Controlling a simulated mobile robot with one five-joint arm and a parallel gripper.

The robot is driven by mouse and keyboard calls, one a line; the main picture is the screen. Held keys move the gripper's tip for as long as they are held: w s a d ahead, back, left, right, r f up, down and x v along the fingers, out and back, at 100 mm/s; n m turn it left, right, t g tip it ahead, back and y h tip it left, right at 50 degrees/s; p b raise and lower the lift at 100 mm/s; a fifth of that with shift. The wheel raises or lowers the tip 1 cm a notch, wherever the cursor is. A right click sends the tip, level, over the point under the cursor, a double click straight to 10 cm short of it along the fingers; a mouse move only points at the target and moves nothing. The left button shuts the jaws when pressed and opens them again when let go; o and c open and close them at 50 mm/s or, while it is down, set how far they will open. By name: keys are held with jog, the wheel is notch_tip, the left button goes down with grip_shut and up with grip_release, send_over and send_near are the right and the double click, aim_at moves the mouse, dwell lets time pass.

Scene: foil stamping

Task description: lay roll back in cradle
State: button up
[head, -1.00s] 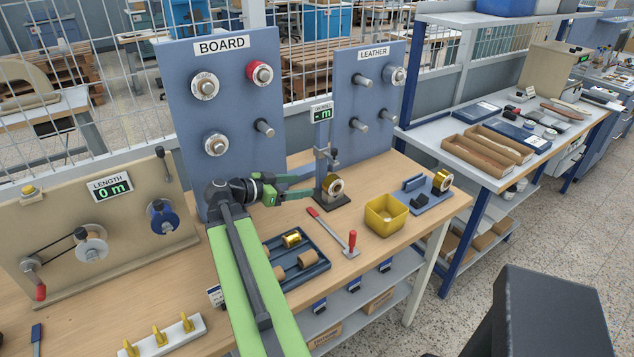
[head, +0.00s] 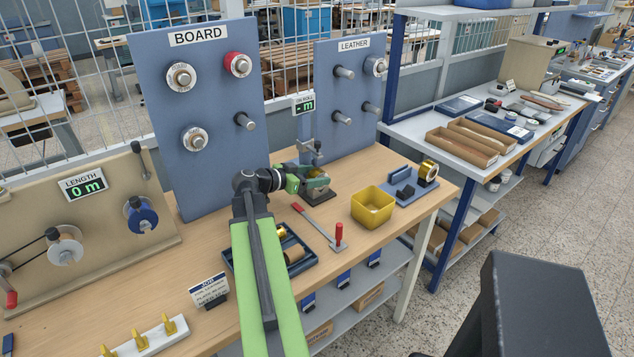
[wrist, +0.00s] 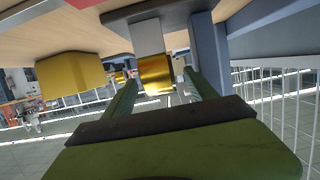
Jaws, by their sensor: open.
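My gripper (head: 312,183) is open at the foot of the small gauge stand (head: 307,150) labelled "ON ROLL". In the wrist view a gold foil roll (wrist: 156,75) shows between the two fingers, which stand apart on either side of it. Whether they touch it cannot be told. In the head view the gripper mostly hides this roll. Another gold roll (head: 428,171) sits on a blue holder (head: 405,192) at the right of the bench. A dark blue tray (head: 317,262) holds more rolls, partly hidden by my arm. I cannot tell which of these is the cradle.
A yellow bin (head: 372,208) and a red-handled tool (head: 338,236) lie right of my arm. The BOARD panel (head: 215,120) and LEATHER panel (head: 350,95) with pegs stand behind. A winding unit (head: 85,215) is at left. A sign (head: 208,291) stands at the front.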

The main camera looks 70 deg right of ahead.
aim_at(324, 173)
jog(key=b+x, duration=0.1)
jog(key=x, duration=0.3)
jog(key=shift+s+d, duration=0.1)
jog(key=shift+d, duration=0.05)
grip_shut()
jog(key=shift+r, duration=0.1)
